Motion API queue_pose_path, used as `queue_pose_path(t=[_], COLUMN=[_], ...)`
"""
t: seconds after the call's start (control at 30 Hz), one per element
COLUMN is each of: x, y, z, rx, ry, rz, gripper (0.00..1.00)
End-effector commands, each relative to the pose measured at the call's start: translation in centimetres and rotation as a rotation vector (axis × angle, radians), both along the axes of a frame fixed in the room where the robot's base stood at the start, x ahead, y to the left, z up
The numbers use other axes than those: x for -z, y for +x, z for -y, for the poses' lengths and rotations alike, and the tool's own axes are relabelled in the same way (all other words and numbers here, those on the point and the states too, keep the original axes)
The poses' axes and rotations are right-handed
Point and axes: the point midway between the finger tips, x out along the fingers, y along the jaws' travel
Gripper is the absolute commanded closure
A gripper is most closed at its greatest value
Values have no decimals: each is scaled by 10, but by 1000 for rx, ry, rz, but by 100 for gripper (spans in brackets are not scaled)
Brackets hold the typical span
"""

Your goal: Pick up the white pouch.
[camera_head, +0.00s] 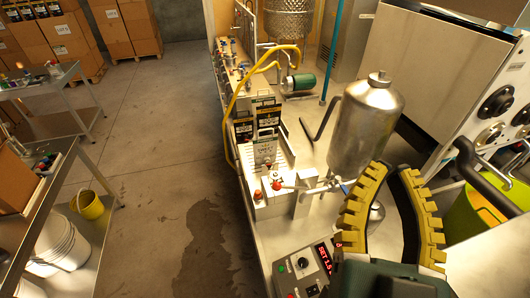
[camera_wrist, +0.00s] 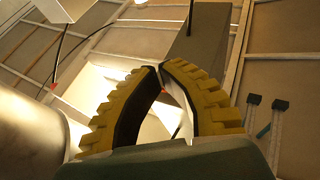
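My gripper (camera_head: 393,170) has two curved fingers with yellow ribbed pads. It is at the lower right of the head view, well to the right of the pouch and nearer the camera. The fingers are apart with nothing between them. In the wrist view the gripper (camera_wrist: 163,67) points towards the ceiling and walls; the pouch is not seen there.
A steel tank (camera_head: 365,125) stands between the pouch's right side and the large white cabinet (camera_head: 430,65). A red-knobbed fitting (camera_head: 277,184) is in front of the pouch. A control box with red display (camera_head: 307,272) sits at the front edge. Open floor lies left.

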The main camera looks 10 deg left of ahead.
Motion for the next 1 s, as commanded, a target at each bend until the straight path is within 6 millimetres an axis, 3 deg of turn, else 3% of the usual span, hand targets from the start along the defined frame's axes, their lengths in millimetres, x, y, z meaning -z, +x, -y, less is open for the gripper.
queue_pose_path(t=[0.4,0.43,0.6,1.0], x=[0,0,0,0], y=[0,0,0,0], z=[0,0,0,0], rx=[0,0,0,0], ry=[0,0,0,0], rz=[0,0,0,0], gripper=[100,89,57,57])
